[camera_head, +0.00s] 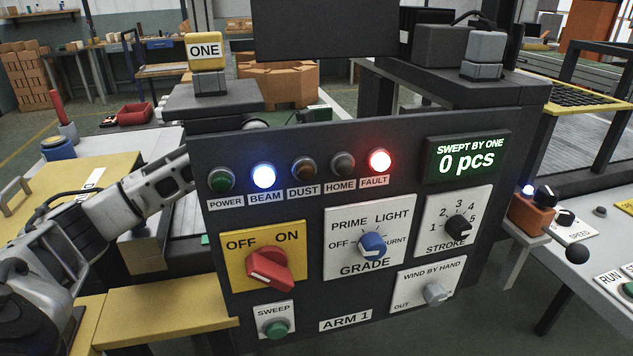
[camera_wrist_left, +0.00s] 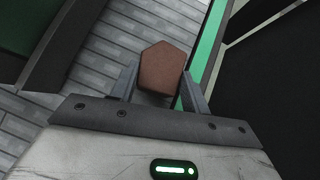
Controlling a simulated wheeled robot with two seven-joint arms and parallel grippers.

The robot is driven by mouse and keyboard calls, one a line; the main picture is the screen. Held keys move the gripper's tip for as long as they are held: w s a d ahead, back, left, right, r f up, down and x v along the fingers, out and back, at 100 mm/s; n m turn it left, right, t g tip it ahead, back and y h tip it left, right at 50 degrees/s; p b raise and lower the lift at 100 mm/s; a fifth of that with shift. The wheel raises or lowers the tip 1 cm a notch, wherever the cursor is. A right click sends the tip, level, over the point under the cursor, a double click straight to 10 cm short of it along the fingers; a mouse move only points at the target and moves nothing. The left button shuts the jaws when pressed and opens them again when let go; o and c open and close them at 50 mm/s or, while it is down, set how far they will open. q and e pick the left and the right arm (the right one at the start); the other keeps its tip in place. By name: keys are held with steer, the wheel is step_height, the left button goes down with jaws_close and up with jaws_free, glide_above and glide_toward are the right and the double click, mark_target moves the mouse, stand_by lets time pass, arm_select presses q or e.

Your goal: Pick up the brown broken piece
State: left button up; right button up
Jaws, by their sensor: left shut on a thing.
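The brown broken piece (camera_wrist_left: 162,68) shows in the left wrist view as a brown, many-sided block. It sits between the two fingers of my left gripper (camera_wrist_left: 163,88), which is shut on it. Grey slats lie beyond the piece in that view. In the head view my left arm comes in from the left and passes behind the dark control panel (camera_head: 360,215), so the left gripper and the piece are hidden there. My right gripper is not in either view.
The panel has a red switch (camera_head: 270,269), a blue knob (camera_head: 372,244) and several lamps; its display (camera_head: 467,158) reads 0 pcs. The BEAM and FAULT lamps are lit. A yellow table (camera_head: 95,168) stands at left. In the wrist view a green strip (camera_wrist_left: 212,45) runs right of the piece.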

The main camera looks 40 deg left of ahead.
arm_select(q)
steer(key=shift+w+d, duration=0.15)
steer(key=shift+d, duration=1.3)
steer(key=o, duration=1.1)
